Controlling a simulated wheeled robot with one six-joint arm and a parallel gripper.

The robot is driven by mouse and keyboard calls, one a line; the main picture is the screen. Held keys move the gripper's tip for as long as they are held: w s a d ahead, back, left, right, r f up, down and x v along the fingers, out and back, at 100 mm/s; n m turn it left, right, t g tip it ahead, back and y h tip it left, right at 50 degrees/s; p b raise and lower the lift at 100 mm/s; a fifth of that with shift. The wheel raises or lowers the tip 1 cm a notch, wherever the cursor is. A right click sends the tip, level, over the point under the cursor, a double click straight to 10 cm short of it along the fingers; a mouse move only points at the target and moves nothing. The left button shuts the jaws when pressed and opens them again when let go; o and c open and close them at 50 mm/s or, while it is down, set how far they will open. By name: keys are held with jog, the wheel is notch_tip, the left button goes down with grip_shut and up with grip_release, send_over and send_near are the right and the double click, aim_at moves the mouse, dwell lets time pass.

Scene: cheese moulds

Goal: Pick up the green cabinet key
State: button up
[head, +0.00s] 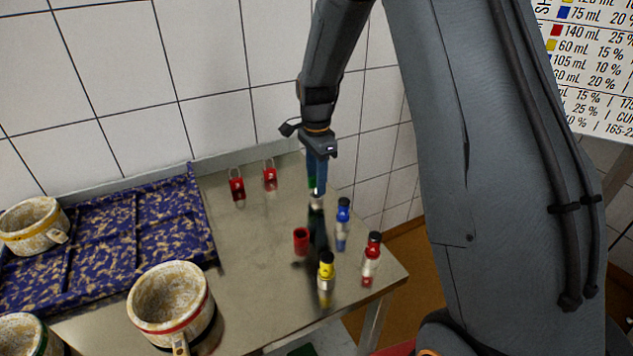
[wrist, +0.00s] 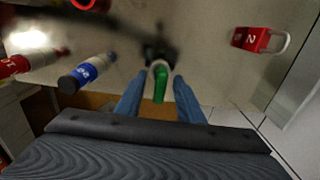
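A green piece with a pale rim (wrist: 160,84), which I take to be the green cabinet key, shows between my fingertips in the wrist view. Its shape is foreshortened, and a dark blurred part lies beyond it. In the head view a small green patch (head: 311,183) shows at my blue fingers, which hide most of it. My gripper (head: 317,186) points straight down above the bench's right part. In the wrist view my gripper (wrist: 160,88) looks open, with a finger on each side of the green piece and narrow gaps between; contact is not clear.
Two red padlocks (head: 237,186) (head: 270,177) sit further back. A mould (head: 165,300) and purple tray (head: 203,225) are left.

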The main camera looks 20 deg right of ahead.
grip_shut()
